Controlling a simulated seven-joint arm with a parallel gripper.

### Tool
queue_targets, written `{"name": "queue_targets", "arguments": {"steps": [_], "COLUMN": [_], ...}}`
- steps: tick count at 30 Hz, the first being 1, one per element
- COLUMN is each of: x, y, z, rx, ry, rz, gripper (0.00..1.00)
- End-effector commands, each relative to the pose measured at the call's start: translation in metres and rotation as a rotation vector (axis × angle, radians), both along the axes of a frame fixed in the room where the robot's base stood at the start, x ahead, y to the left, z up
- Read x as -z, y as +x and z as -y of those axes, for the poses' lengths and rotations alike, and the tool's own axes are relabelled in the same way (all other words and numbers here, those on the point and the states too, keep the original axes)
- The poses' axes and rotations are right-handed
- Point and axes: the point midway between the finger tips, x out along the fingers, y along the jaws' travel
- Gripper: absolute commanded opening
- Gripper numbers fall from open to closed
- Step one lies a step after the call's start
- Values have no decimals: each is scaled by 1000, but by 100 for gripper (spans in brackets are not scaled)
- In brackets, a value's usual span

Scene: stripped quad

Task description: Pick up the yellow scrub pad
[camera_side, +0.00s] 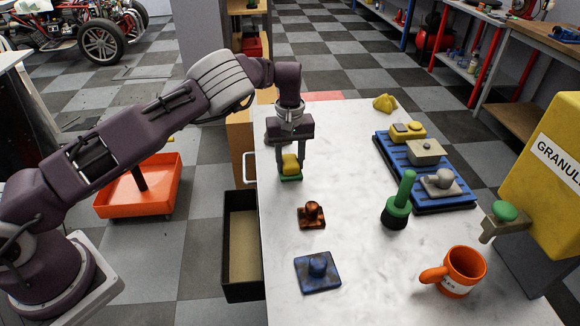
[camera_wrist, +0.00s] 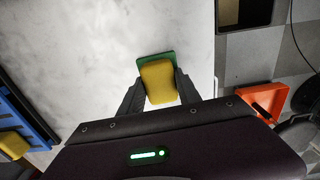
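The yellow scrub pad (camera_side: 290,163), a yellow block on a green base, is at the left part of the white table, near its far left edge. In the wrist view the pad (camera_wrist: 158,82) is between my gripper's two dark fingers. My gripper (camera_side: 290,160) points down from above, with one finger on each side of the yellow block. The fingers are close to its sides, but I cannot tell whether they press on it. I cannot tell whether the green base rests on the table.
A rust-coloured knobbed block (camera_side: 312,215) and a blue one (camera_side: 318,271) lie nearer on the table (camera_side: 360,225). A green-handled tool (camera_side: 398,205), an orange mug (camera_side: 455,272), a blue slatted tray (camera_side: 432,196) and a yellow lump (camera_side: 384,103) are to the right.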

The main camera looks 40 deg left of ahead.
Motion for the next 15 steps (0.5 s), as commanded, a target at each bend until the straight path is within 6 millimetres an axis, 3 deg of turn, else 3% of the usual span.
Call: {"name": "queue_targets", "arguments": {"steps": [1, 3, 10, 15], "x": [0, 0, -2, -38], "y": [0, 0, 0, 2], "z": [0, 0, 0, 1], "rx": [0, 0, 0, 1], "ry": [0, 0, -1, -3], "rz": [0, 0, 1, 6], "gripper": [14, 1, 0, 0]}}
